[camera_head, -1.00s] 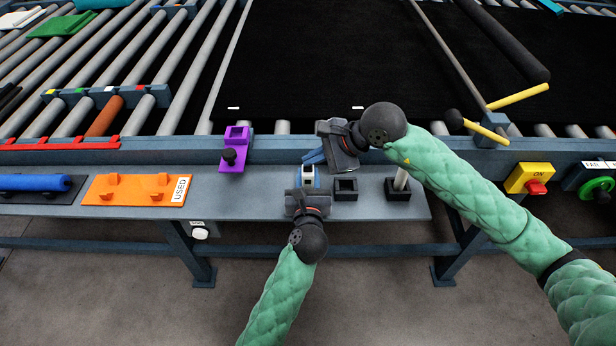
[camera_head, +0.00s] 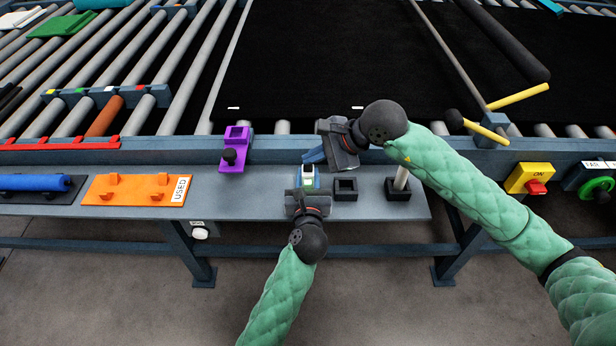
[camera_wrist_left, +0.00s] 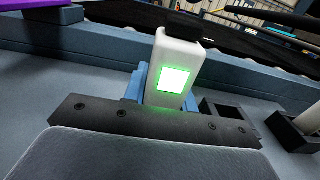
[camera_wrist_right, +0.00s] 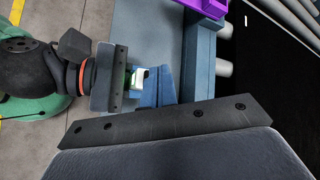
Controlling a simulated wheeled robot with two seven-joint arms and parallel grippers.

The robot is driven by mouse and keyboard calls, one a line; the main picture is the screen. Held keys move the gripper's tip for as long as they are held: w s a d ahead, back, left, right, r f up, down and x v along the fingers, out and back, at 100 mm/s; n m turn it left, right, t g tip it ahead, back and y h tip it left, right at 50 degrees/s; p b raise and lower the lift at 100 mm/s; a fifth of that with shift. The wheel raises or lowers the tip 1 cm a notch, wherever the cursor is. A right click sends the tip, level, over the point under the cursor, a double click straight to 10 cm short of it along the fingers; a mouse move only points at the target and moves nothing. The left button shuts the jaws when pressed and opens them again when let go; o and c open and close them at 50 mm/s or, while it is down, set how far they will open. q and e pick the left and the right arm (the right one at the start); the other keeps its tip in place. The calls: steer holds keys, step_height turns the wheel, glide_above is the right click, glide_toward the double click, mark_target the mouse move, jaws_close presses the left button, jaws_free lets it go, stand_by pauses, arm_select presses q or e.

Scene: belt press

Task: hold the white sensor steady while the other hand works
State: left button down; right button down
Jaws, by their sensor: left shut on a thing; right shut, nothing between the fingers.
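The white sensor (camera_head: 308,170) stands upright at the blue holder (camera_head: 315,156) on the grey shelf. In the left wrist view the sensor (camera_wrist_left: 176,65) has a black top and a lit green square on its face. My left gripper (camera_head: 307,190) is shut on the sensor from the front; its dark finger edge (camera_wrist_left: 150,121) hides the sensor's lower part. My right gripper (camera_head: 328,148) is shut and empty, just behind and to the right of the sensor. In the right wrist view the sensor (camera_wrist_right: 139,76) shows beyond the finger edge (camera_wrist_right: 170,125), apart from it.
A black open box (camera_head: 345,190) and a black block with a pale rod (camera_head: 401,180) stand to the right. A purple fixture (camera_head: 233,150) and an orange plate (camera_head: 135,190) are to the left. The conveyor frame (camera_head: 265,150) runs behind the shelf.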

steer(key=shift+r, duration=0.2)
steer(key=shift+r, duration=0.15)
step_height(320, 180, up, 6)
steer(key=shift+f, duration=0.15)
stand_by(0.6)
arm_select(q)
steer(key=c, duration=1.1)
jaws_free()
steer(key=shift+o, duration=0.2)
steer(key=shift+s, duration=0.1)
